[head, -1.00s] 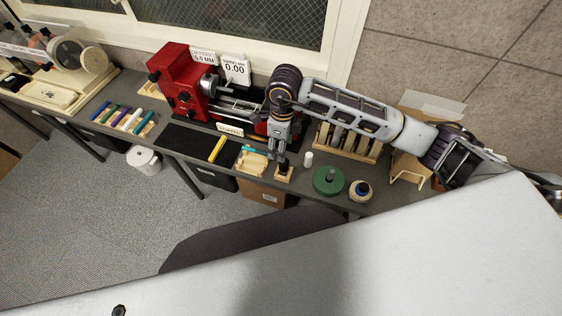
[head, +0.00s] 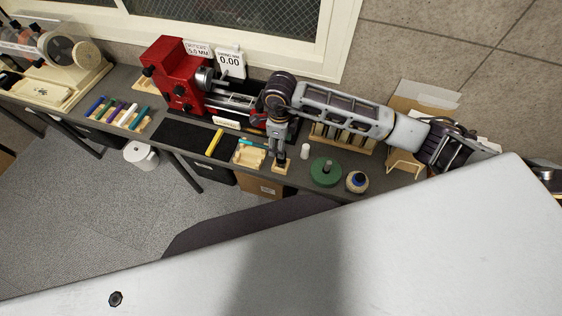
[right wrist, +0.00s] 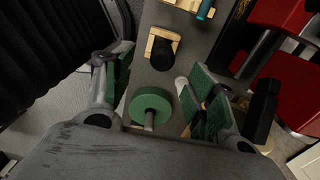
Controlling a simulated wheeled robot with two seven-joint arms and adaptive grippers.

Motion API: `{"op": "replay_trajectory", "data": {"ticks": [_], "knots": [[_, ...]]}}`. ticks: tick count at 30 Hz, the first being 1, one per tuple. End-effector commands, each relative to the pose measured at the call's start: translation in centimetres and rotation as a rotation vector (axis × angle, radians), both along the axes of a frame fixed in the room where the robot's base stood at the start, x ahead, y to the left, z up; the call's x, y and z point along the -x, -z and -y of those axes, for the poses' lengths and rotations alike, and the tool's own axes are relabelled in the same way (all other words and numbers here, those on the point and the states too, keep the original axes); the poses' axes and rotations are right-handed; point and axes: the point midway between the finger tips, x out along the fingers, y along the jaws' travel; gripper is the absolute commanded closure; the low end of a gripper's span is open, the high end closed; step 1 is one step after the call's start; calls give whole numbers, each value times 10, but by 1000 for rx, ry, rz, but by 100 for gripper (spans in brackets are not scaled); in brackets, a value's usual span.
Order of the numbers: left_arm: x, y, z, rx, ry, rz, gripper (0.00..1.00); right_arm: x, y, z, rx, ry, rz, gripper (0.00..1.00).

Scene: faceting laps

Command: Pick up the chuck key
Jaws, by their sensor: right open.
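I cannot make out the chuck key for certain. A small wooden block with a black upright piece (head: 281,168) stands near the bench's front edge; this may be its holder. It also shows in the right wrist view (right wrist: 162,48), beyond the fingertips. My right gripper (head: 277,155) points down, just behind and above this block in the head view. My left gripper is not in view.
The red lathe (head: 176,75) stands behind.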

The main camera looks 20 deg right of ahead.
Motion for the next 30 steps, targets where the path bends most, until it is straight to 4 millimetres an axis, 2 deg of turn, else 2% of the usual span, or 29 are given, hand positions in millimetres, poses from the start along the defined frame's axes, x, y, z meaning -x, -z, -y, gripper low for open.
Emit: {"op": "replay_trajectory", "data": {"ticks": [3,9,24,30], "knots": [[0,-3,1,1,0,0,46,1,16,0,1,0,-3,43],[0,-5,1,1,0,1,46,1,35,0,1,0,-2,43],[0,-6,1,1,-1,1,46,0,41,0,-1,0,-1,43],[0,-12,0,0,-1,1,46,0,54,2,0,1,-4,43]]}}
